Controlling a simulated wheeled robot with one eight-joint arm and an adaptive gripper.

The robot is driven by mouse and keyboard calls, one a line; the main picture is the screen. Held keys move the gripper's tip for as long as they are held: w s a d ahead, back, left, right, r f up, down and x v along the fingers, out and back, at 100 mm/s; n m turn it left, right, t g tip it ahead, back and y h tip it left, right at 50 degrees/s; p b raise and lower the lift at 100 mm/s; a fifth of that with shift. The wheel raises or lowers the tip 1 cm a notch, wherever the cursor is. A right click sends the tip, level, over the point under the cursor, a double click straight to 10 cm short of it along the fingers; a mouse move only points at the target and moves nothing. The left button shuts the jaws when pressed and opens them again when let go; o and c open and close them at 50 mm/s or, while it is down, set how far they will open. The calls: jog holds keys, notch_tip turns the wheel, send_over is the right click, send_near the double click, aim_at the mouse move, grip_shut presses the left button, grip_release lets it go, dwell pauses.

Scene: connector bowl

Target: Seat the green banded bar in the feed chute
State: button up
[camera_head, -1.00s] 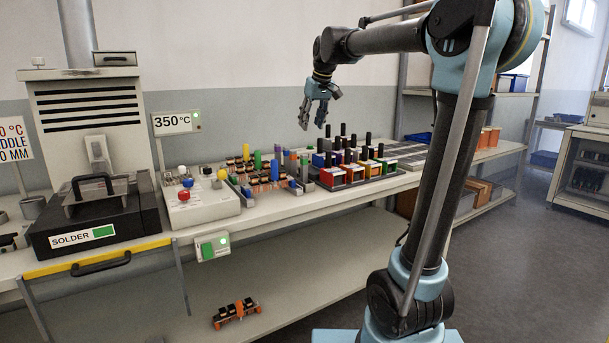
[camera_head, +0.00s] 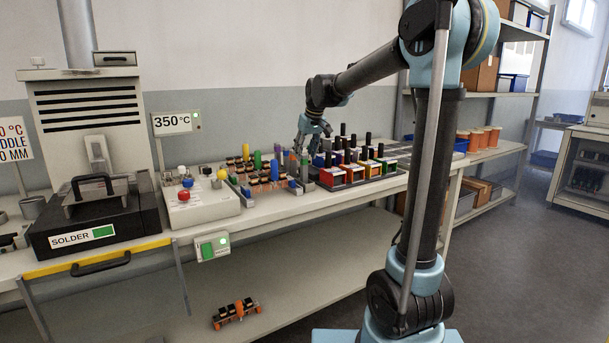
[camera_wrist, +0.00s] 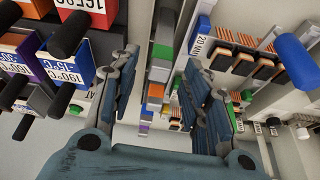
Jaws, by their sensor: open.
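My gripper (camera_head: 309,146) is open over the bench, at the right side of the small-parts area. In the wrist view, its two fingers stand apart with a narrow grey bar with a green band (camera_wrist: 162,51) and an orange part (camera_wrist: 155,91) in the gap between them. I cannot tell whether the fingers touch the bar, and nothing is gripped. In the head view, the gripper hides part of this spot. I cannot tell for certain which fixture is the feed chute.
Coloured bins with black-handled tools (camera_head: 347,172) stand close to the right of my gripper. A control box with buttons (camera_head: 200,203) and a solder unit (camera_head: 97,221) stand to the left. A green cylinder (camera_head: 257,160) stands upright among the small parts. The lower shelf is mostly clear.

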aim_at(304, 156)
jog(key=shift+x, duration=1.6)
jog(key=shift+r, duration=0.1)
grip_shut()
jog(key=shift+w, duration=0.1)
